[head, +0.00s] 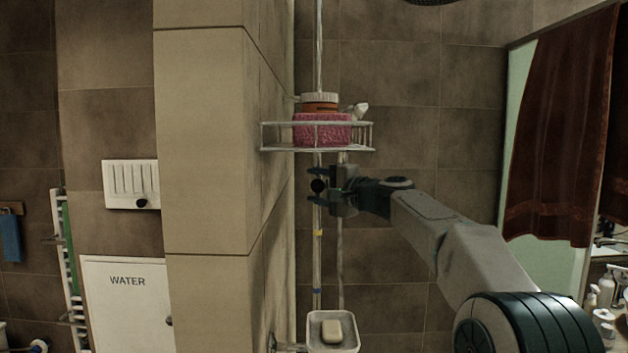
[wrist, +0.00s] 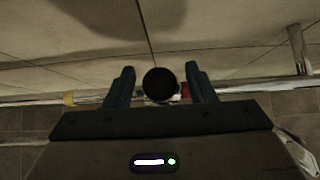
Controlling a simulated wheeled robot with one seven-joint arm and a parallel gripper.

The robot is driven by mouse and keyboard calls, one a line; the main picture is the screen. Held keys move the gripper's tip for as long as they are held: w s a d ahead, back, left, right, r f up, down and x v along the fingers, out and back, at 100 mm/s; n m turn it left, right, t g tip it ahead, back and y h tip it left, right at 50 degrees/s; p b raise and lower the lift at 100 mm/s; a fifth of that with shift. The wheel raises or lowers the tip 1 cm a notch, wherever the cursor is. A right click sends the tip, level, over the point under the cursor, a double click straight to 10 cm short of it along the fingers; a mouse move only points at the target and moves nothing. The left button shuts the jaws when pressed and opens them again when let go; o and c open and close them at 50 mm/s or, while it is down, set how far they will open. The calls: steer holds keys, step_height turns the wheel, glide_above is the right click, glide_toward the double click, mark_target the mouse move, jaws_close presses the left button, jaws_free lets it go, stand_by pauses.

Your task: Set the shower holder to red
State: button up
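The shower holder shows as a round black knob (head: 319,186) on the vertical shower rail (head: 317,262); it also shows in the wrist view (wrist: 159,84). My gripper (head: 317,186) is around the knob, one finger above and one below. In the wrist view my gripper (wrist: 160,84) has visible gaps between the knob and both fingers. A red mark (wrist: 185,90) shows on the rail between the knob and the right finger. A yellow mark (head: 318,233) is on the rail below, with a blue mark (head: 317,290) lower still. The red mark is hidden in the head view.
A wire shelf (head: 358,149) with a pink sponge (head: 321,130) and a jar sits close above my gripper. A soap dish (head: 332,347) is at the rail's lower end. A tiled wall corner (head: 205,150) stands left of the rail.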

steer(key=shift+s+d+f, duration=0.1)
steer(key=shift+s+d, duration=0.05)
steer(key=shift+d, duration=0.1)
steer(key=b+v, duration=0.5)
steer(key=v, duration=0.8)
steer(key=shift+s+r+b, duration=0.25)
steer(key=shift+s+b, duration=0.15)
steer(key=shift+s, duration=0.05)
steer(key=shift+a, duration=0.2)
